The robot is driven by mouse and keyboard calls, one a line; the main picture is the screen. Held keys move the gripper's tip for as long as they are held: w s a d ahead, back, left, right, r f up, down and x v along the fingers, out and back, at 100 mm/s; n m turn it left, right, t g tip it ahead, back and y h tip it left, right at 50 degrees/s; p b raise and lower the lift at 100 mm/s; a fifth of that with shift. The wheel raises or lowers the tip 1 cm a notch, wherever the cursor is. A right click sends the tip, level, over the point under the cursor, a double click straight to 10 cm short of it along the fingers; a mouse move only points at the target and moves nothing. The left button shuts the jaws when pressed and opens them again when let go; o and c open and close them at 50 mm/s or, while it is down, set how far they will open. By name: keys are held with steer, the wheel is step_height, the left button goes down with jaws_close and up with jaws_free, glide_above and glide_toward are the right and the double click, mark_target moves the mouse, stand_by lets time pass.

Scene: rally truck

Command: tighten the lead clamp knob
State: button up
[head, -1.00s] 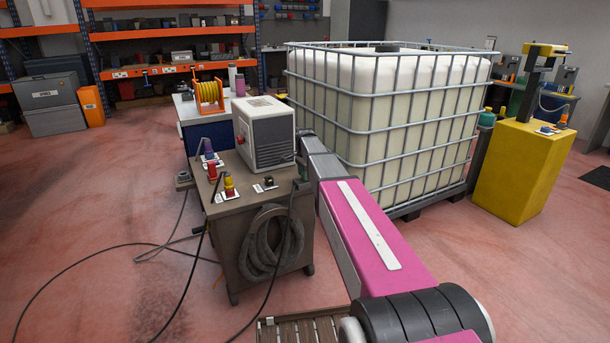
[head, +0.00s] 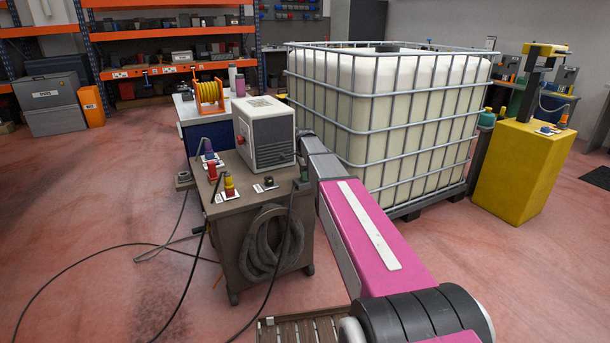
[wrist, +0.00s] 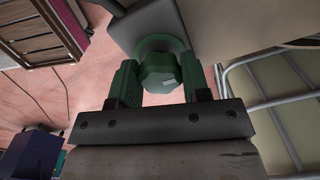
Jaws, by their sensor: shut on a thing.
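In the wrist view a green, many-sided knob (wrist: 160,73) with a small light mark on its face sits in front of a round green collar, against a grey body. My gripper (wrist: 161,80) is shut on this knob, with one green finger on each side of it. In the head view my arm reaches to the right edge of the brown cart (head: 235,212), beside the grey-and-white unit (head: 265,133). My gripper is small and partly hidden there, and the knob cannot be made out clearly.
A caged white tank (head: 400,110) stands close behind and right of my arm. The cart top holds red (head: 212,171) and yellow (head: 229,186) fittings. A coiled hose (head: 268,245) hangs on its front. Cables lie on the floor at left. A yellow pedestal (head: 520,170) stands at right.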

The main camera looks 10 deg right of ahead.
steer(key=o, duration=0.9)
steer(key=shift+o, duration=0.2)
step_height(320, 180, up, 11)
steer(key=s+f+n, duration=0.5)
steer(key=s+f, duration=0.2)
steer(key=s, duration=0.5)
steer(key=s+f+n, duration=0.6)
steer(key=s+f, duration=0.1)
steer(key=s, duration=0.5)
steer(key=s+f+n, duration=0.6)
steer(key=s+f, duration=0.2)
steer(key=s, duration=0.5)
